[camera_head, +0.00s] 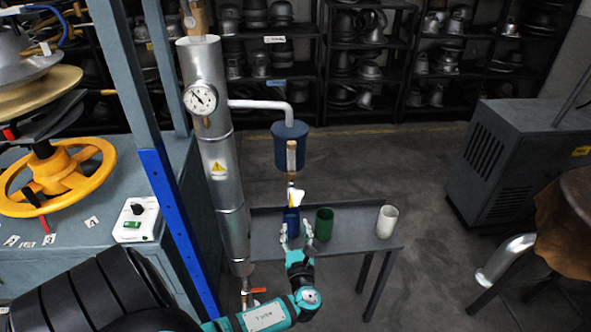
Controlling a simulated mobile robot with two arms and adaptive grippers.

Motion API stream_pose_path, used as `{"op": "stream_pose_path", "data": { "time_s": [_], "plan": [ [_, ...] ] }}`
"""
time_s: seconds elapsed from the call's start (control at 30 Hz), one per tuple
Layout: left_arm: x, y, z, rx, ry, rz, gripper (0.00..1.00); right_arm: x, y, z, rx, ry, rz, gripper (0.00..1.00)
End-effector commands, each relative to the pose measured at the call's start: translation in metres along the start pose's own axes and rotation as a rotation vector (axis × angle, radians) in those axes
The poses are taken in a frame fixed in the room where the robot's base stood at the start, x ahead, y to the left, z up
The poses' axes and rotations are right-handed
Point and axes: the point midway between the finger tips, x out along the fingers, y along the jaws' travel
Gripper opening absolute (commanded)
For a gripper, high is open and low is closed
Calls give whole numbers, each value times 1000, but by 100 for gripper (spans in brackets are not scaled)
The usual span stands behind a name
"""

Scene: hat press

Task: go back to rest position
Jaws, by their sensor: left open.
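My left gripper (295,234) is open, its fingers pointing away from me at the near edge of a small grey table (352,242). A blue cup (291,217) stands on the table just beyond and partly between the fingertips. I cannot tell whether they touch it. A green cup (324,224) stands upright to the right of the gripper, and a white cup (387,221) stands near the table's right end. My teal left arm reaches in from the bottom left. My right gripper is out of view.
A steel column with a gauge (201,98) and a blue post (182,228) stand left of the gripper. A blue tank (290,146) with a spout hangs over the blue cup. The press with a yellow wheel (57,178) is at left. A grey cabinet (520,150) is at right.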

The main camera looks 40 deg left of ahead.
Motion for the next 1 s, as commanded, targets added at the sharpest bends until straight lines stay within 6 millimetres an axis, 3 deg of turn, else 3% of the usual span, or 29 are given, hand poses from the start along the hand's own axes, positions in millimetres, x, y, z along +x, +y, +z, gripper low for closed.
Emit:
{"op": "stream_pose_path", "data": {
  "time_s": [0.3, 0.43, 0.57, 0.67, 0.8, 0.87, 1.0],
  "plan": [
    [0, 0, -1, -1, 1, 0, 40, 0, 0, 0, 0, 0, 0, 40],
    [-3, 4, -24, -32, 66, -2, 40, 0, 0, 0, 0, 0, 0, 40],
    [-20, 17, -91, -144, 257, 14, 40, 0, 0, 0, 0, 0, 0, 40],
    [-48, 35, -160, -287, 459, 68, 40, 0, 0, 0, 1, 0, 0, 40],
    [-106, 64, -247, -524, 723, 214, 40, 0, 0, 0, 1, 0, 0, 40],
    [-136, 77, -280, -634, 824, 303, 40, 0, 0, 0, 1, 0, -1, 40],
    [-218, 110, -344, -923, 1014, 583, 40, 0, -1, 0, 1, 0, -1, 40]
  ]
}}
